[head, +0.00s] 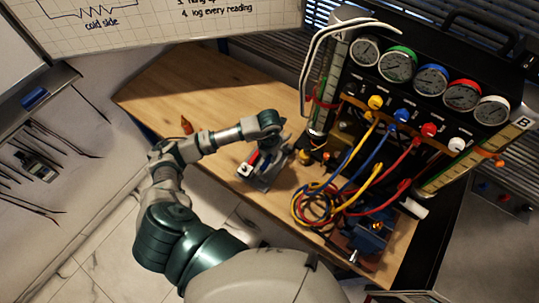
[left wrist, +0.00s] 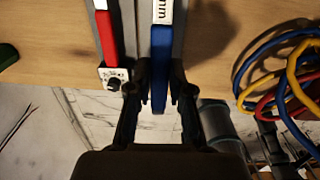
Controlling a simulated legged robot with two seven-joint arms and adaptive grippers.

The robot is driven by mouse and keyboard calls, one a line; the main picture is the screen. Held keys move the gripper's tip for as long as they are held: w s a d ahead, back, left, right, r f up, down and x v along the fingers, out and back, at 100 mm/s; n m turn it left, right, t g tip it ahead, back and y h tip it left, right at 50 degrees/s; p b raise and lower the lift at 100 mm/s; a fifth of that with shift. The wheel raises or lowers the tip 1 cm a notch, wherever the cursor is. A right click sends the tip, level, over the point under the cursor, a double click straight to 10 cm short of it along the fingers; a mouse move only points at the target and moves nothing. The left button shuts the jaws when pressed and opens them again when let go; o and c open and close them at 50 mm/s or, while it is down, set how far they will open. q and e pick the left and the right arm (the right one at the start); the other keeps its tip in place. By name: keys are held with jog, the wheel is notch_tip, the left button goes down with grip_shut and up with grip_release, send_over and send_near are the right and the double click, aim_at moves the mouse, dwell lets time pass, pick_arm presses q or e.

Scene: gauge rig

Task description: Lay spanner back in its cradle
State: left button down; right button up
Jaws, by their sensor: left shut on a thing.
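My left gripper (left wrist: 160,88) is shut on the blue handle of the spanner (left wrist: 161,58), with one dark finger on each side. The spanner has a white label reading "mm" and points away from the wrist. Grey cradle rails (left wrist: 139,30) run alongside it. I cannot tell whether the spanner rests in the cradle or hangs just above it. In the head view my left gripper (head: 277,156) is over the grey cradle (head: 262,183) near the bench's front edge, and hides most of the spanner. My right gripper is out of view.
A red-handled tool (left wrist: 104,35) lies left of the spanner, by a small white box with a black knob (left wrist: 114,79). Coiled yellow, blue and red hoses (head: 318,203) are to the right, below the gauge rig (head: 430,80). Bare wooden bench (head: 190,85) extends behind.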

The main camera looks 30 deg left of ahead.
pick_arm(q)
jog(key=shift+s+d+r, duration=0.1)
jog(key=shift+d, duration=0.1)
jog(key=f+b, duration=0.1)
jog(key=f, duration=0.1)
jog(key=f+b, duration=0.2)
jog(key=shift+a+f+b, duration=0.2)
jog(key=shift+f+b, duration=0.4)
jog(key=shift+f, duration=0.15)
jog(key=shift+d, duration=0.1)
dwell(0.7)
jog(key=shift+f+b, duration=0.6)
jog(key=shift+f, duration=0.1)
dwell(0.3)
jog(key=c, duration=1)
grip_release()
